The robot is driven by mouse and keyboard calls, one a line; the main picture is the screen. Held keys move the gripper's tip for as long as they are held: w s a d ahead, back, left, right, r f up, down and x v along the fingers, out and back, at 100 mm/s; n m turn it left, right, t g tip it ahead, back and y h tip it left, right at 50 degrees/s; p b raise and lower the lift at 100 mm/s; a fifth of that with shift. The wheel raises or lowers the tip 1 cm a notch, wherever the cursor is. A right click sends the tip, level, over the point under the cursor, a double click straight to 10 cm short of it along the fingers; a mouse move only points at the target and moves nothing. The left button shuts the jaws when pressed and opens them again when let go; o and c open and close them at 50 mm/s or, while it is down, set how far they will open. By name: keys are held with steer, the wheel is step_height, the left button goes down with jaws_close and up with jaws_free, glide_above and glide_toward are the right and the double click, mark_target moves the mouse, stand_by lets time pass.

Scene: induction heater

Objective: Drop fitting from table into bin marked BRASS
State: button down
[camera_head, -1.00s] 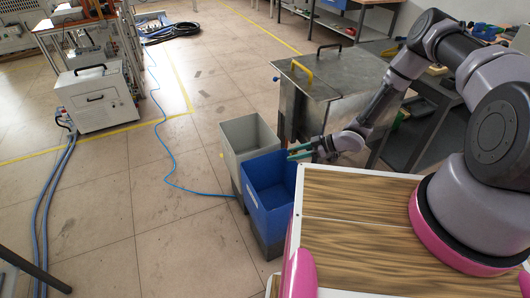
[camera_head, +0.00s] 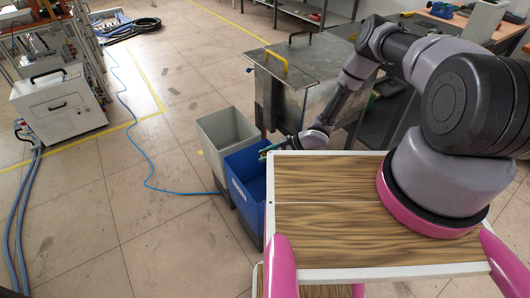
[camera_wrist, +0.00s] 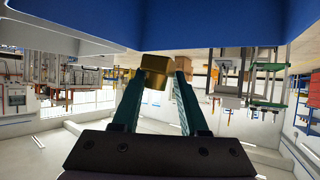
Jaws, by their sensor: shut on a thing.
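My gripper (camera_head: 265,152) is at the far right corner of the blue bin (camera_head: 235,165), close to its rim. In the wrist view my gripper (camera_wrist: 158,78) has its two teal fingers shut on a brass-coloured fitting (camera_wrist: 155,73) at the tips. The blue bin's wall (camera_wrist: 200,22) fills the top of the wrist view, very near the fingers. A white label (camera_head: 239,188) on the blue bin is too small to read. The fitting cannot be made out in the head view.
A grey bin (camera_head: 222,122) stands just behind the blue one. A metal cabinet with handles (camera_head: 300,70) is behind and right of the bins. A white wheeled unit (camera_head: 58,100) is at the left. A blue cable (camera_head: 150,158) crosses otherwise open floor.

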steer(key=shift+c, duration=1.8)
jaws_free()
steer(key=v, duration=1.1)
